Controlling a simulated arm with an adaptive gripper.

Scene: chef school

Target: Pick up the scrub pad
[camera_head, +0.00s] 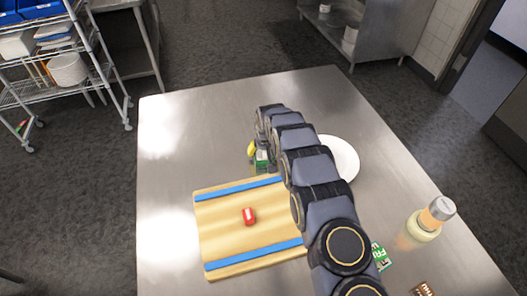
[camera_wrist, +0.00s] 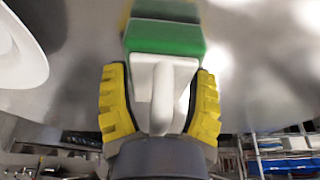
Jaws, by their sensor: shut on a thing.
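The scrub pad (camera_wrist: 165,38) has a green block and a white handle. In the wrist view the two yellow fingers of my gripper (camera_wrist: 160,95) close on the white handle from both sides. In the head view the scrub pad (camera_head: 262,156) shows as a small green and white patch at my gripper (camera_head: 257,152), partly hidden by my arm. It is over the metal table (camera_head: 180,130), behind the cutting board. A blurred green and yellow reflection lies just beyond the pad in the wrist view. I cannot tell whether the pad touches the table.
A wooden board (camera_head: 225,235) with blue strips holds a small red item (camera_head: 249,216). A white plate (camera_head: 343,158) is right of my arm. The table's left side is clear.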

